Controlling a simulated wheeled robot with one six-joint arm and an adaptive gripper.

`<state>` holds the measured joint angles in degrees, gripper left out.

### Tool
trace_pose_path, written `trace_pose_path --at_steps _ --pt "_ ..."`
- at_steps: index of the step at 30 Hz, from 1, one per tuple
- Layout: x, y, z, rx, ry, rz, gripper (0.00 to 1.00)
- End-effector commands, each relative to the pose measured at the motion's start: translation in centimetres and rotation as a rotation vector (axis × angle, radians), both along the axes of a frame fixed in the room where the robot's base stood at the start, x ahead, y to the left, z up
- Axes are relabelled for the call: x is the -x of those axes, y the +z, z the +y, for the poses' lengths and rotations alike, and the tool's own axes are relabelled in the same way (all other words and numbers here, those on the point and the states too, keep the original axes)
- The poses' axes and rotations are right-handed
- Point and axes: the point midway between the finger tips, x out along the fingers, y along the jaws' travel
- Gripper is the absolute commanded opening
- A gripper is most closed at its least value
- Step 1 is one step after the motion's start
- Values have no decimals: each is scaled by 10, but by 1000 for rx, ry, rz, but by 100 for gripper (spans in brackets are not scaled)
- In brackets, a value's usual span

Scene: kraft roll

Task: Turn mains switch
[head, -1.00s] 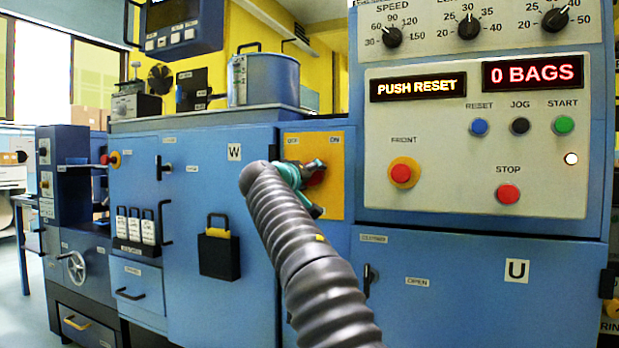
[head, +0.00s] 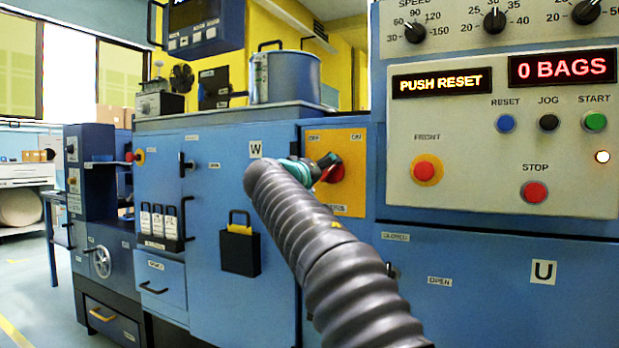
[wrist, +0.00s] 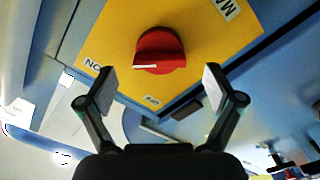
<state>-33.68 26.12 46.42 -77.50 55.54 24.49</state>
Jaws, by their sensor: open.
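The mains switch is a red rotary knob (wrist: 160,50) on a yellow plate (wrist: 215,62) in the wrist view. In the head view the red knob (head: 331,172) shows partly behind my gripper, on the yellow plate (head: 347,195). My gripper (wrist: 158,85) is open, its two fingers apart on either side of the knob's near side, with nothing between them. The knob stands beyond the fingertips, apart from them.
The blue machine door (head: 205,270) with a black-yellow pouch (head: 240,252) is left of my arm. The control panel (head: 480,165) reads PUSH RESET and 0 BAGS, with a red-yellow FRONT button (head: 427,170). Open floor (head: 40,310) lies at the lower left.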

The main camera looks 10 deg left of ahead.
Motion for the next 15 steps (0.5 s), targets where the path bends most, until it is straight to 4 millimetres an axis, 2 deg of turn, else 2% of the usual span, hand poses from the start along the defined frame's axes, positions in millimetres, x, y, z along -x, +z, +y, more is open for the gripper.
trace_pose_path --at_steps 6,10,15 --pt "39 0 14 1 2 1 92" --pt "54 0 20 0 1 0 92" --pt "64 0 23 -1 -1 0 92"
